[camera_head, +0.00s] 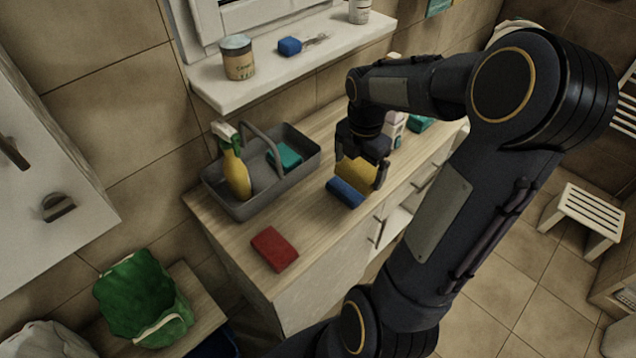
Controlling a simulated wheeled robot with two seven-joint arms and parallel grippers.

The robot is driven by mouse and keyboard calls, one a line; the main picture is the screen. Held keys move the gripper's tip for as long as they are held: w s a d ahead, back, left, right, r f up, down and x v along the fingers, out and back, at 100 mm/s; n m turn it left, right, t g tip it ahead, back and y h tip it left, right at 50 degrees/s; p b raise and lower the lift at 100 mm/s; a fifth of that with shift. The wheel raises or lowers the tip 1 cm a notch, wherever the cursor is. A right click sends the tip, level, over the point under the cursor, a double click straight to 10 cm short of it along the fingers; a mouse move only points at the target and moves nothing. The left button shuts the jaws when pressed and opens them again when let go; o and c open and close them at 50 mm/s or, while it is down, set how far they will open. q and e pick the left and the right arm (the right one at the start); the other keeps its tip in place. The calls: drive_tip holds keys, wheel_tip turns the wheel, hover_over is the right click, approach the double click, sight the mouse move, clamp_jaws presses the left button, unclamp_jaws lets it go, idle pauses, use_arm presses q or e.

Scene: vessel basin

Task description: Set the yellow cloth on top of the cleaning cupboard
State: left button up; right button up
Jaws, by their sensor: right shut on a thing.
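The yellow cloth (354,174) is a folded block between the fingers of my right gripper (362,172), which is shut on it. The gripper points down over the front part of a wood-topped white cabinet (325,221). A blue cloth (345,192) lies just in front of and below the yellow one; I cannot tell whether they touch. A white cupboard (50,170) with dark handles hangs at the far left, its top out of view. I cannot tell which of the two is the cleaning cupboard. My left gripper is not in view.
On the cabinet top are a grey caddy (265,196) with a yellow spray bottle (236,174) and a teal cloth (284,156), and a red cloth (274,248). A white shelf (290,66) with a tin sits above. A green bag (140,300) stands lower left.

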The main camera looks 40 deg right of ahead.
drive_tip(key=w+a+f, duration=0.1)
drive_tip(key=a+f, duration=0.1)
drive_tip(key=a, duration=0.1)
drive_tip(key=w+a+f, duration=0.1)
drive_tip(key=a+f, duration=0.1)
drive_tip(key=a, duration=0.1)
drive_tip(key=a+f, duration=0.3)
drive_tip(key=shift+w+a+f+p, duration=0.1)
drive_tip(key=shift+w+a+p, duration=0.15)
drive_tip(key=shift+w+p, duration=0.15)
drive_tip(key=shift+a+f, duration=0.35)
drive_tip(key=shift+f, duration=0.1)
drive_tip(key=f, duration=0.3)
drive_tip(key=shift+w+a+f, duration=0.1)
drive_tip(key=shift+w+a, duration=0.05)
drive_tip(key=shift+a, duration=0.1)
drive_tip(key=shift+f, duration=0.2)
